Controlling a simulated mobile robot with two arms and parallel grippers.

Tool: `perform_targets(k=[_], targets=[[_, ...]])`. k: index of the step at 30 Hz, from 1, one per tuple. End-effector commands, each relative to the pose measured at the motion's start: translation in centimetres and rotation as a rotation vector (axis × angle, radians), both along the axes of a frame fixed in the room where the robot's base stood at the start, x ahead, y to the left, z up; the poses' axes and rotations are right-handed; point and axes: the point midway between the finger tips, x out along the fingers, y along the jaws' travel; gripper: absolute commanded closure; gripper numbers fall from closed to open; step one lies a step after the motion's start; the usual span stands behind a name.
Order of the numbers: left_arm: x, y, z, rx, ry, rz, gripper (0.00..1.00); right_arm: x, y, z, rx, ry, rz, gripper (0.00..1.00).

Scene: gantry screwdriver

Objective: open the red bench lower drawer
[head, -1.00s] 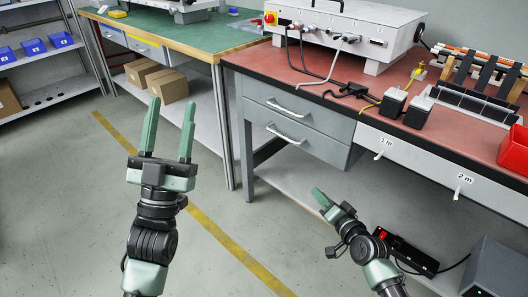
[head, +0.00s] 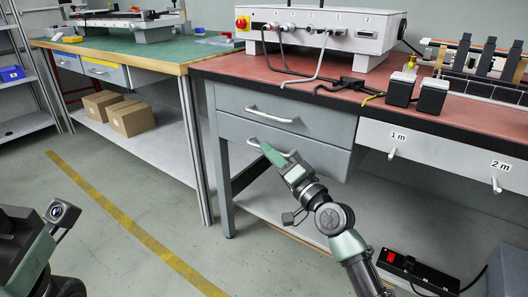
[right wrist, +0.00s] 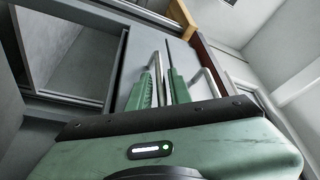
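The red bench (head: 280,77) stands at the right in the head view, with two grey drawers under its left end. The lower drawer (head: 328,160) looks closed, its silver handle (head: 256,143) partly hidden by my right gripper (head: 268,152). In the right wrist view, the two green fingers of the right gripper (right wrist: 161,88) are apart, with the lower handle (right wrist: 159,78) between them. The handle lies nearer the left finger; contact cannot be told. The upper drawer handle (right wrist: 211,82) is beside the right finger. My left arm shows at the lower left of the head view, its fingers out of frame.
The upper drawer (head: 325,112) is closed above. A grey control box (head: 335,30) with cables and two black blocks stand on the bench top. A power strip (head: 420,271) lies on the lower shelf. The floor in front of the drawers is clear.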

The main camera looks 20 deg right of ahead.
Motion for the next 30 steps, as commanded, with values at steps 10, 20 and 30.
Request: perform_targets(k=[10,20,30], targets=[[-0.7,-0.1,0.3,0.002,-0.028,0.002,0.51,2.4,0.8,0.4,-0.001,0.001,0.0,0.8],[-0.7,-0.1,0.4,0.003,-0.029,0.001,0.51,2.4,0.8,0.4,-0.001,0.001,0.0,1.0],[-0.7,-0.1,0.4,0.003,-0.028,0.001,0.51,2.3,0.8,0.4,-0.001,0.002,0.0,1.0]])
